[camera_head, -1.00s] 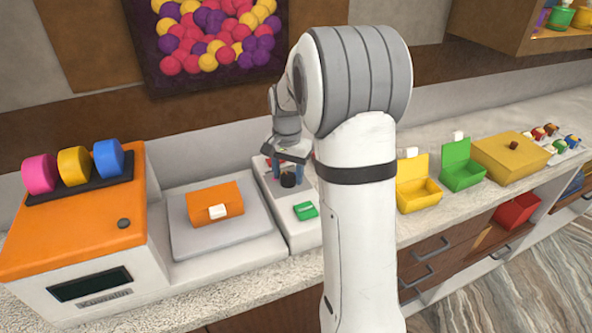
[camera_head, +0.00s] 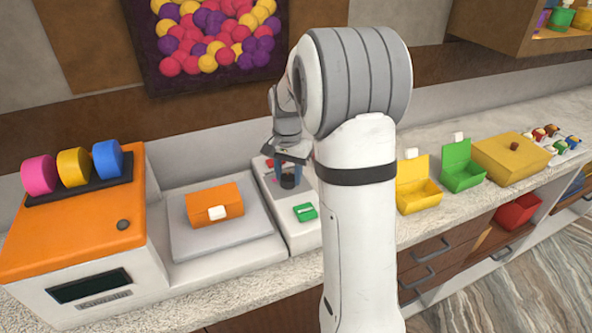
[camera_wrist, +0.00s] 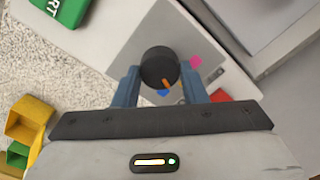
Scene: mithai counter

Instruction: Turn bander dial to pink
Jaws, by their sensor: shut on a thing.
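The black round dial (camera_wrist: 157,66) sits on the pale control panel (camera_wrist: 118,55) of the bander. Its orange pointer aims down in the wrist view, close to a blue mark (camera_wrist: 162,93) and away from the pink mark (camera_wrist: 196,62).
A green button (camera_head: 305,212) is in front of the dial, and a red one (camera_wrist: 219,96) lies behind it. To the left are an orange box (camera_head: 214,205) on a grey plate and the orange-topped machine (camera_head: 70,225) with ribbon rolls. Open yellow (camera_head: 420,197) and green boxes stand right.

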